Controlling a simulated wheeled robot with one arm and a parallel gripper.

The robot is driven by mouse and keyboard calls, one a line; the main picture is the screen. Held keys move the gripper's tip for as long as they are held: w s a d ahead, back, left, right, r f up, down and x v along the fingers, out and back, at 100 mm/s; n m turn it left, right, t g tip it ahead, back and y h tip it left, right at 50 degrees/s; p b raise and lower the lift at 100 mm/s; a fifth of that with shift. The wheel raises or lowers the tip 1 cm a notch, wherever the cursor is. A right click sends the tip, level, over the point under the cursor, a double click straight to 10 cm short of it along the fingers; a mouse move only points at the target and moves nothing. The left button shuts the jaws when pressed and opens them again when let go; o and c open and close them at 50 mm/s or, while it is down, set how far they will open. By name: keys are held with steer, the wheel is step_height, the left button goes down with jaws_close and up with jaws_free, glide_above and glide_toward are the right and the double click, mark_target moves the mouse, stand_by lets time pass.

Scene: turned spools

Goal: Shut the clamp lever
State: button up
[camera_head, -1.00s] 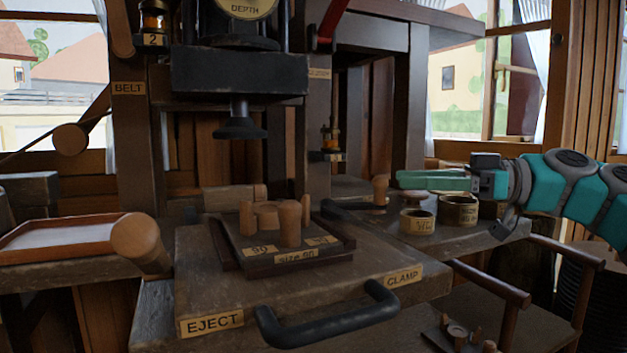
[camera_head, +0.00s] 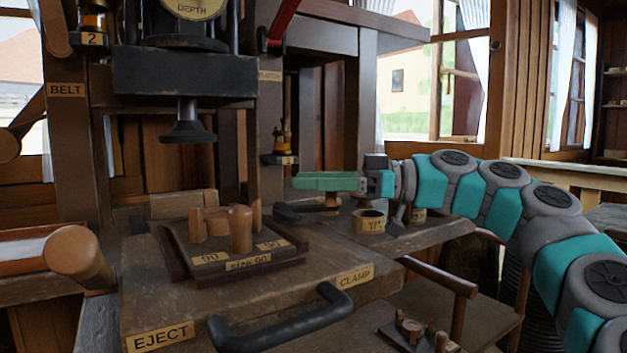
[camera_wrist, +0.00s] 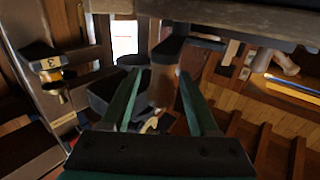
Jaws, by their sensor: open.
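The clamp lever (camera_head: 292,212) is a short black bar with an upright wooden knob (camera_head: 331,203), lying on the bench right of the spool fixture. My gripper (camera_head: 303,182) has green fingers and is open, level, at the lever's knob. The fingers hide the knob's upper part in the head view. In the wrist view, my gripper (camera_wrist: 160,73) has a wooden knob (camera_wrist: 163,86) standing between its spread fingers. I cannot tell whether either finger touches it. The "CLAMP" label (camera_head: 355,275) is on the bench's front edge.
The wooden-knobbed eject lever (camera_head: 75,250) stands at left. A black curved handle (camera_head: 285,325) juts from the bench front. The press head (camera_head: 185,75) hangs above the fixture (camera_head: 235,262). A small labelled pot (camera_head: 370,220) stands just right of the knob, below my wrist.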

jaws_close()
stand_by(0.4)
stand_by(0.9)
